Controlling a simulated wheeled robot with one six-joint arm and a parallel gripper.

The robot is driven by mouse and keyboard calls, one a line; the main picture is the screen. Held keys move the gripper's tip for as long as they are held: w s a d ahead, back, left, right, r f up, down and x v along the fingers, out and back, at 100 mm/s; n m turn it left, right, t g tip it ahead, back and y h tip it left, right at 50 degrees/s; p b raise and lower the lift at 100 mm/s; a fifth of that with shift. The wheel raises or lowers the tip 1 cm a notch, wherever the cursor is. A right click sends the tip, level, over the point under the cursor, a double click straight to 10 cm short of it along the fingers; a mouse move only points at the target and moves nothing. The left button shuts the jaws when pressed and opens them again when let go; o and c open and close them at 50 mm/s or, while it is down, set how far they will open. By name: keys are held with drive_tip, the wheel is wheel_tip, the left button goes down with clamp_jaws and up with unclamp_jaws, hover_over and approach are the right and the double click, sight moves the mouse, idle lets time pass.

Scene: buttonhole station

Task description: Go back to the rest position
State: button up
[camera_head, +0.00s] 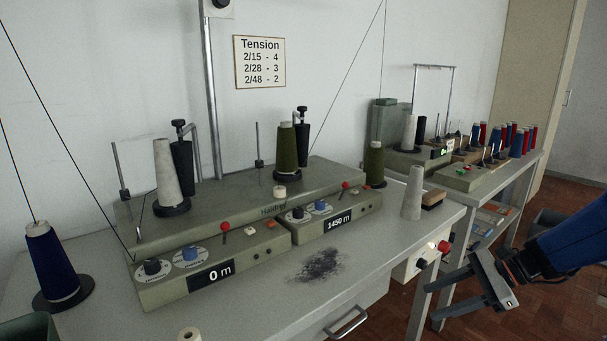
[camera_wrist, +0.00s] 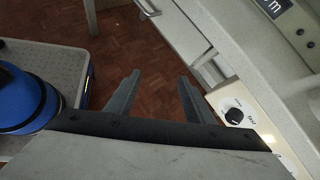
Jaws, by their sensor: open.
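My gripper (camera_head: 473,274) is at the right of the head view, in front of the table's right end and apart from it. In the wrist view its two dark fingers (camera_wrist: 158,98) stand apart with nothing between them, over the wooden floor. The grey work table (camera_head: 405,237) carries a winding machine (camera_head: 255,205) with displays reading 0 m and 1450 m. A control box with a black knob (camera_head: 421,263) and a red button (camera_head: 444,246) is fixed at the table's right end, to the left of my gripper. The knob also shows in the wrist view (camera_wrist: 234,116).
A grey cone (camera_head: 412,195) stands near the table's right edge. A dark fuzzy patch (camera_head: 317,266) lies on the tabletop. A second table (camera_head: 488,191) behind bears several red and blue spools. A drawer handle (camera_head: 347,322) juts from the table front. Floor (camera_head: 490,325) shows below my gripper.

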drive_tip(key=s+a+r+n+t+h, duration=0.2)
drive_tip(key=s+n+h, duration=0.7)
drive_tip(key=s+n, duration=0.7)
drive_tip(key=shift+a+r+n+h, duration=0.4)
drive_tip(key=shift+a+r+n, duration=0.2)
drive_tip(key=shift+n, duration=0.5)
